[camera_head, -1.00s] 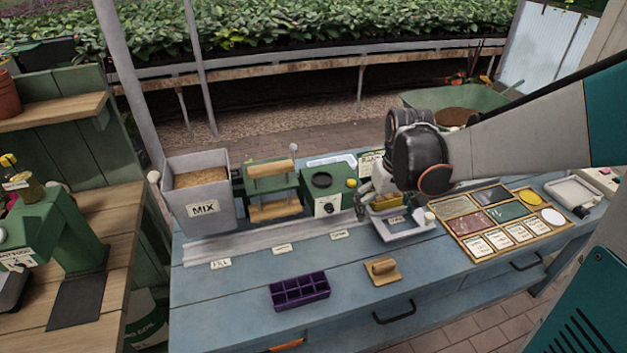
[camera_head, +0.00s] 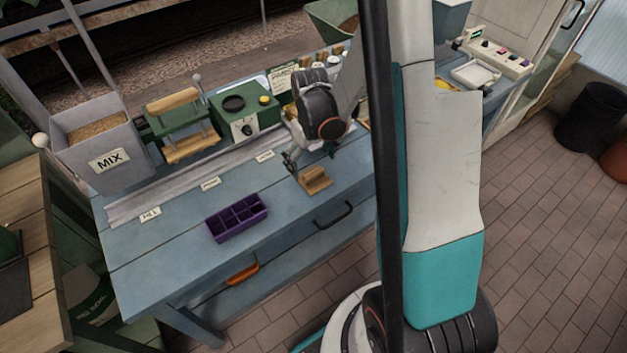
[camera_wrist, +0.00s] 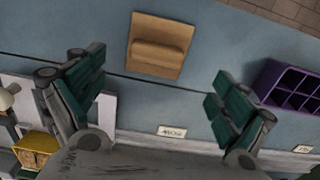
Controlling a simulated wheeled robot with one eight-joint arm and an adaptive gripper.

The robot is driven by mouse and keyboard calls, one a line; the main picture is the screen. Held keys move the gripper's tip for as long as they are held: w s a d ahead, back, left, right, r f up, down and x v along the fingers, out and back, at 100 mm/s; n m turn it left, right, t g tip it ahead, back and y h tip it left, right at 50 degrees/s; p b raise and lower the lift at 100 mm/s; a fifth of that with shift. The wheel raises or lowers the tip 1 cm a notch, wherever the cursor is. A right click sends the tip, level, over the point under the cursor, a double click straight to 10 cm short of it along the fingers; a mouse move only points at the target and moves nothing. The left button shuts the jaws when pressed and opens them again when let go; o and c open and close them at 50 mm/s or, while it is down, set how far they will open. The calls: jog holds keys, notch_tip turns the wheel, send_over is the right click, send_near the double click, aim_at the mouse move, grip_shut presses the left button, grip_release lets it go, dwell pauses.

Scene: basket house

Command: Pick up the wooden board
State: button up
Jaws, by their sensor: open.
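The wooden board (camera_head: 314,180) is a small tan block with a raised bar handle. It lies on the blue bench near its front edge, above the drawer handle. In the wrist view the board (camera_wrist: 158,46) lies flat beyond the fingertips, roughly centred between them. My gripper (camera_head: 292,163) is just left of and above the board in the head view. In the wrist view my gripper (camera_wrist: 158,88) has its green-padded fingers spread wide, with nothing between them. The board is apart from both fingers and is fully visible in the wrist view.
A purple compartment tray (camera_head: 237,217) stands on the blue bench (camera_head: 165,262) left of the board. It also shows in the wrist view (camera_wrist: 288,88). A grey MIX bin (camera_head: 100,150), a green press (camera_head: 182,127) and a green box (camera_head: 238,112) line the back. The bench front is mostly clear.

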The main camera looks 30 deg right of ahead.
aim_at(314, 172)
jog(key=f, duration=0.2)
jog(key=f+b, duration=0.2)
jog(key=f, duration=0.1)
jog(key=shift+s+d+f, duration=0.25)
jog(key=shift+f, duration=0.05)
jog(key=c, duration=1.4)
